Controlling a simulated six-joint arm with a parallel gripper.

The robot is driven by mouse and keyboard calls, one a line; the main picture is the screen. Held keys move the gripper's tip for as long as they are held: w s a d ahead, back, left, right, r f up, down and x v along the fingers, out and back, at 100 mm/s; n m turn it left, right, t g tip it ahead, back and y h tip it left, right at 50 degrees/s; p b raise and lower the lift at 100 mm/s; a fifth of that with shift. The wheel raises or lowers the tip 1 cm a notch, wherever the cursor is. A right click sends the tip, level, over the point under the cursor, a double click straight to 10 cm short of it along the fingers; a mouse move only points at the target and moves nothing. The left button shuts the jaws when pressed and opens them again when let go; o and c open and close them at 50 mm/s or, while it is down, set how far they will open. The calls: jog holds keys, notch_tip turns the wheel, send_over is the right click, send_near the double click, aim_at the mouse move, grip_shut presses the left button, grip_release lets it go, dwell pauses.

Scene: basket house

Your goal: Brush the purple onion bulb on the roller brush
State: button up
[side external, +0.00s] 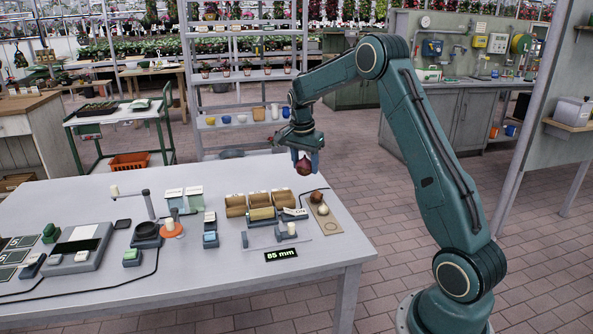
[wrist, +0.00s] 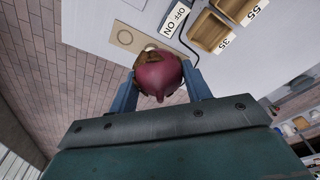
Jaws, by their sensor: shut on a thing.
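The purple onion bulb (side external: 305,167) is held in the air between the blue fingers of my gripper (side external: 305,158), above the table's far right part. In the wrist view the dark red-purple bulb (wrist: 160,76) sits between both fingers (wrist: 158,88), its pointed tip toward the camera. A yellowish-tan cylinder (side external: 262,214), which looks like the roller brush, lies in front of the tan bins, left of and below my gripper. A white ON/OFF switch (side external: 295,213) is beside it and also shows in the wrist view (wrist: 173,20). I cannot make out the roller in the wrist view.
A tan board (side external: 330,225) at the table's right edge carries a white bulb (side external: 323,209) and a brown bulb (side external: 316,197); one round spot is empty. Three tan bins (side external: 235,205) stand behind the roller. A gauge and an "85 mm" display (side external: 282,254) are in front.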

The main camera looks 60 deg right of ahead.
jog(key=shift+m, duration=0.8)
jog(key=w+a+f, duration=0.2)
jog(key=w, duration=0.2)
jog(key=w+a+f, duration=0.2)
jog(key=w, duration=0.1)
jog(key=w+a+f, duration=0.2)
jog(key=w+a, duration=0.1)
jog(key=w, duration=0.1)
jog(key=shift+w+f, duration=0.25)
jog(key=shift+w, duration=0.1)
jog(key=shift+f, duration=0.2)
jog(key=shift+f, duration=2.4)
jog(key=shift+f, duration=0.45)
jog(key=shift+s+d+r, duration=0.1)
jog(key=shift+s+d, duration=0.3)
jog(key=shift+s, duration=0.05)
jog(key=shift+w+a, duration=0.4)
jog(key=shift+a, duration=0.05)
jog(key=shift+s+d, duration=0.4)
jog(key=shift+d, duration=0.05)
jog(key=shift+w+a, duration=0.4)
jog(key=shift+a, duration=0.05)
dwell(0.9)
